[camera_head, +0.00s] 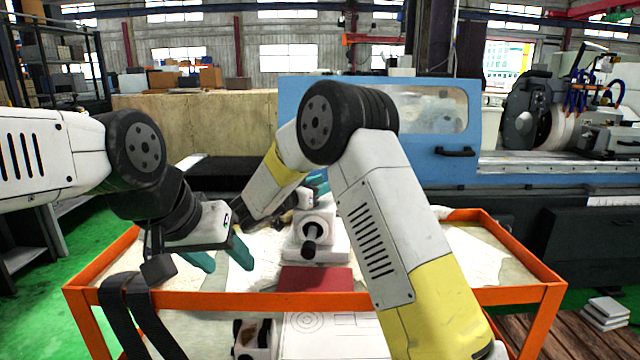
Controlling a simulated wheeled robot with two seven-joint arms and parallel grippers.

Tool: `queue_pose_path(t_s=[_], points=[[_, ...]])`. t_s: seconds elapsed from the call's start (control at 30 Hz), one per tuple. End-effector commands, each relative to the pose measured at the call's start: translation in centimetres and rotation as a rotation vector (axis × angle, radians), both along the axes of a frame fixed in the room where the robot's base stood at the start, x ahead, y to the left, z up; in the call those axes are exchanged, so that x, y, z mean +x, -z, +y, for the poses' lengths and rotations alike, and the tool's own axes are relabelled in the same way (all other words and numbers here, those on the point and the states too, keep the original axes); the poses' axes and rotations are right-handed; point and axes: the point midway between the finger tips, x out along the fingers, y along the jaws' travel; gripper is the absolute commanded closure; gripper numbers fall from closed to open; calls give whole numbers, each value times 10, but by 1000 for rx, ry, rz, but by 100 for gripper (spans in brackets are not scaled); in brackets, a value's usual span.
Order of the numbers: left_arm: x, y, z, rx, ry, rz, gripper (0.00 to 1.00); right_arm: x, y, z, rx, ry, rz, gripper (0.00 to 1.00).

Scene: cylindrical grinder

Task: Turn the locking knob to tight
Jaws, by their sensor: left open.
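A white block-like fixture (327,250) stands on the cart, with a black knob (310,248) on a short shaft on its front face. This looks like the locking knob; how tight it is cannot be told. My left gripper (226,262) is open and empty, its teal fingers pointing down, to the left of the knob and apart from it. My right arm reaches in from the lower right and bends back toward the middle. My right gripper (318,187) shows only as bits of teal behind the fixture, mostly hidden by the arm, so its jaws cannot be read.
The orange-framed cart (220,300) has a raised rim around its top. A dark red block (315,279) lies in front of the fixture. A lower shelf holds a white and black part (254,338). The blue grinder (440,150) stands behind the cart. Free room shows at the cart's right.

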Motion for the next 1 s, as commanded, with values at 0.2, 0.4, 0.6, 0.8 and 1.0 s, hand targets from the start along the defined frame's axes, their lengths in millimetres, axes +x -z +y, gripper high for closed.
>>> queue_pose_path(t_s=[0.2, 0.4, 0.6, 0.8, 1.0], points=[[0, 0, 0, 0, 0, 0, 48, -3, -1, -3, 2, 205, -5, 100], [0, 0, 0, 0, 0, 0, 48, -8, 0, -6, 1, 396, -5, 100], [0, 0, 0, 0, 0, 0, 48, -14, -1, -8, 0, 579, -6, 100], [0, 0, 0, 0, 0, 0, 48, -18, -1, -9, -1, 718, -9, 100], [0, 0, 0, 0, 0, 0, 48, -21, -2, -10, -2, 811, -9, 100]])
